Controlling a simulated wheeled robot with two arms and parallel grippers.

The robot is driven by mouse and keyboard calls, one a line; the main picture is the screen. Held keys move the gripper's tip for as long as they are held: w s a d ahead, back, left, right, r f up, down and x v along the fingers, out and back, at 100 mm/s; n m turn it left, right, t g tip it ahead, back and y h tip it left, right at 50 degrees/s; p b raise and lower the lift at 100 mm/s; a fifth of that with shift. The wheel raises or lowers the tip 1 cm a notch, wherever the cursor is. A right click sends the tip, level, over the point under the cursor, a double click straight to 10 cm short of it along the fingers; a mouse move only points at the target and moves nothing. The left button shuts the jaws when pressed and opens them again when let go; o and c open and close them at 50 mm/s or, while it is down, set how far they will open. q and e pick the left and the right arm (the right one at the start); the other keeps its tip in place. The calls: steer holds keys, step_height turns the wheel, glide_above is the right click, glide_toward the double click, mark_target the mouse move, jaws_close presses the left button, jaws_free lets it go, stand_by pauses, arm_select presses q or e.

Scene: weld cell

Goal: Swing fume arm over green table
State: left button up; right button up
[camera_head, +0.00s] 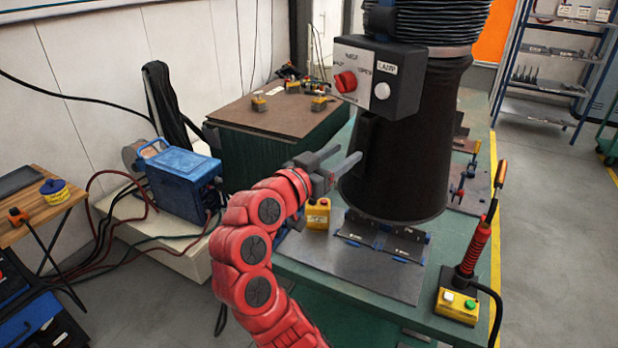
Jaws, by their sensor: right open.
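The fume arm (405,150) hangs from the top of the view, with a black ribbed hose above a dark tapered hood. A grey control box (395,92) with a red knob (345,81) and a white lamp button is on the hood's upper part. The hood's wide mouth is above the green table (462,235), over a grey metal plate (330,262). My right gripper (345,172) is open at the hood's left side, near a dark handle-like strip (362,145). I cannot tell whether it touches. My left gripper is not in view.
A red-handled torch stand (474,255) and a yellow button box (457,306) are at the table's right front. A brown-topped bench (270,115) is behind left. A blue welder (184,180) with cables is further left.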

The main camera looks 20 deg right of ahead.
steer(key=b+v, duration=0.1)
steer(key=v, duration=1)
steer(key=shift+s+a, duration=0.2)
steer(key=shift+a, duration=0.05)
